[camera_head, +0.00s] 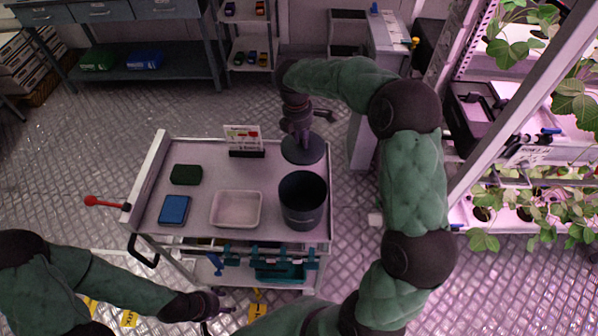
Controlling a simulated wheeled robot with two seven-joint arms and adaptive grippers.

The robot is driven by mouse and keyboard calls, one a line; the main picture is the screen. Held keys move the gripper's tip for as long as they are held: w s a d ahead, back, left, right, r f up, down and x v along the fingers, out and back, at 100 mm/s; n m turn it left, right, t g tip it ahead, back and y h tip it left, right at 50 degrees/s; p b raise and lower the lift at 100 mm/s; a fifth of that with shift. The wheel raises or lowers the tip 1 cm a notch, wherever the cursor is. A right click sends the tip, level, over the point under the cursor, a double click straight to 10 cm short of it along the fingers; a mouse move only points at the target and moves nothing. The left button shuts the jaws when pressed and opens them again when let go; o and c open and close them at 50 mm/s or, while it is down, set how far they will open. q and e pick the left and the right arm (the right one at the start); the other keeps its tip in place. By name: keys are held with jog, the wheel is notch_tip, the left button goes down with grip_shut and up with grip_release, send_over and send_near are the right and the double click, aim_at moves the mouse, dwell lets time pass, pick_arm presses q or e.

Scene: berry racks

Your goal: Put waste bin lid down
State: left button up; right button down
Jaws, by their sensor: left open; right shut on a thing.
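The waste bin (303,218) is a dark round open bin standing at the right of the trolley top. Its lid (303,152) is a dark grey disc behind the bin, at the trolley's back right corner. My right gripper (301,134) is over the lid from above and shut on it; its grip point is partly hidden. I cannot tell whether the lid touches the trolley top. My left gripper (222,309) is low in front of the trolley, open, away from the bin and lid.
The trolley (150,200) also carries a white tray (236,225), a blue box (174,210), a dark green pad (186,174) and a small sign (243,137). A plant rack (525,150) stands at the right. A workbench (130,45) is at the back left.

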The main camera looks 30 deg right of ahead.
jog(key=shift+f, duration=0.7)
notch_tip(320, 180, down, 9)
jog(key=b, duration=0.3)
jog(key=shift+f+b, duration=0.1)
jog(key=shift+b, duration=0.25)
jog(key=c, duration=1.1)
grip_release()
jog(key=r+p, duration=0.1)
jog(key=r, duration=0.3)
jog(key=a+r+p, duration=0.1)
jog(key=r, duration=0.3)
jog(key=r+p, duration=0.1)
jog(key=r, duration=0.3)
jog(key=shift+w+a+r+p, duration=0.15)
jog(key=shift+a+p, duration=0.1)
jog(key=shift+p, duration=0.15)
